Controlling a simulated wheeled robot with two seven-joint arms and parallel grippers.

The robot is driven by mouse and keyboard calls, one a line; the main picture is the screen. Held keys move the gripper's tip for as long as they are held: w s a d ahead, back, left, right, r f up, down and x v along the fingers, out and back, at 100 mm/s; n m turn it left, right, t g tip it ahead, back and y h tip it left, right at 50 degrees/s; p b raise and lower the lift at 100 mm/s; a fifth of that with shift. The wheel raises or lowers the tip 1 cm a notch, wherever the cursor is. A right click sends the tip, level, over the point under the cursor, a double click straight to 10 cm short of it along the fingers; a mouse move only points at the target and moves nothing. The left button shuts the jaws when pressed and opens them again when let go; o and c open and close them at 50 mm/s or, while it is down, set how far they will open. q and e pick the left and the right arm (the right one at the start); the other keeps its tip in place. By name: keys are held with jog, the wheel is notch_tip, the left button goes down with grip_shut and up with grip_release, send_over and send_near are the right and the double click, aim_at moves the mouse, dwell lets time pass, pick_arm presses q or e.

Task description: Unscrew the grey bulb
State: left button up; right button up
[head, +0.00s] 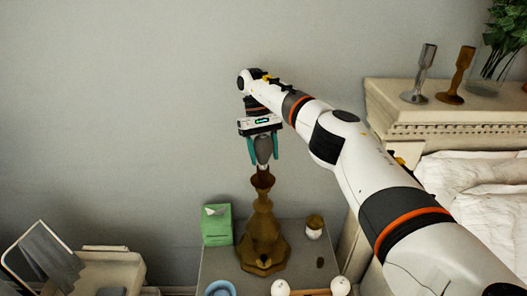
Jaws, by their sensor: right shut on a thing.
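The grey bulb (263,144) sits upright at the top of the brown lamp stand (263,220). The stand rises from the grey nightstand (217,258). My right gripper (264,158) points straight down from above and is shut on the bulb, with a teal finger on each side of it. The upper part of the bulb is partly hidden by the gripper. My left gripper does not show.
A green tissue box (217,228) stands close left of the lamp. A small jar (314,230), a blue ring-shaped dish (220,289) and white round things (280,287) are also on the nightstand. The bed's headboard (385,115) with candlesticks is at right.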

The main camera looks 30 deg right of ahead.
jog(key=o, duration=0.8)
